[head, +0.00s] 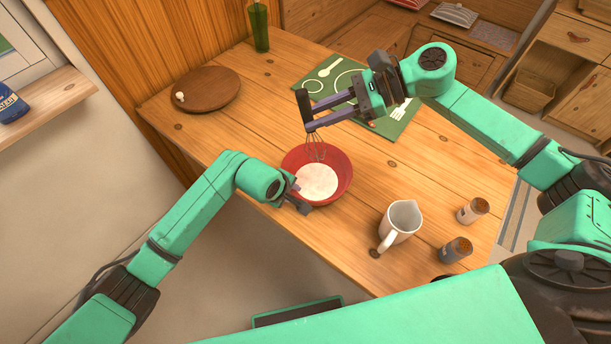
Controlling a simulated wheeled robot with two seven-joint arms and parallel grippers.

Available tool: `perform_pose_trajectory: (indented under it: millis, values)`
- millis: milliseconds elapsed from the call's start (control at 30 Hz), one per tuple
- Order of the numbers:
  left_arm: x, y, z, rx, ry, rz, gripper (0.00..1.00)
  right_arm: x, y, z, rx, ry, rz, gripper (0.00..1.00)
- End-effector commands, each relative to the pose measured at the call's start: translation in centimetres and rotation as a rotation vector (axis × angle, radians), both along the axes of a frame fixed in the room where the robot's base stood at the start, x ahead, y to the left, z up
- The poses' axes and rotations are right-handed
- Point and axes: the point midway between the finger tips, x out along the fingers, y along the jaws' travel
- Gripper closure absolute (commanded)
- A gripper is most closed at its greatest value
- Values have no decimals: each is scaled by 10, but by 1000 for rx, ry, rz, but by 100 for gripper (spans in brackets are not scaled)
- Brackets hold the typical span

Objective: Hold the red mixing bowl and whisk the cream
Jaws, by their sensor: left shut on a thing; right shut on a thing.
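The red mixing bowl (345,187) stands on the wooden table near its left front edge. White cream (318,182) lies in it. My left gripper (297,198) is shut on the bowl's near-left rim. My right gripper (306,112) is above the bowl's far side, shut on the dark handle of a whisk (314,147). The whisk's wires hang down into the bowl, and their lower ends are at the cream. I cannot tell how deep the wires reach.
A white jug (404,217) and two small jars, one (473,210) behind the other (455,249), stand right of the bowl. Bare table surrounds the bowl.

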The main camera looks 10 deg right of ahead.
Motion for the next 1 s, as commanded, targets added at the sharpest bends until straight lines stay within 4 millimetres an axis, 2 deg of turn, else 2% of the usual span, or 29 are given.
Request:
perform_pose_trajectory:
  millis: [67, 267, 600, 1000]
  values:
    - [0, -1, 1, -2, -2, 0, 100, 2, 0, 9, 1, -1, -3, 100]
    - [1, -1, 1, -2, -2, 0, 100, -1, 2, -2, 1, 3, -2, 100]
    - [0, -1, 1, -2, -2, 0, 100, -7, 10, -42, 1, 4, -3, 100]
    - [0, -1, 1, -2, -2, 0, 100, 1, 1, -90, 2, 3, -4, 100]
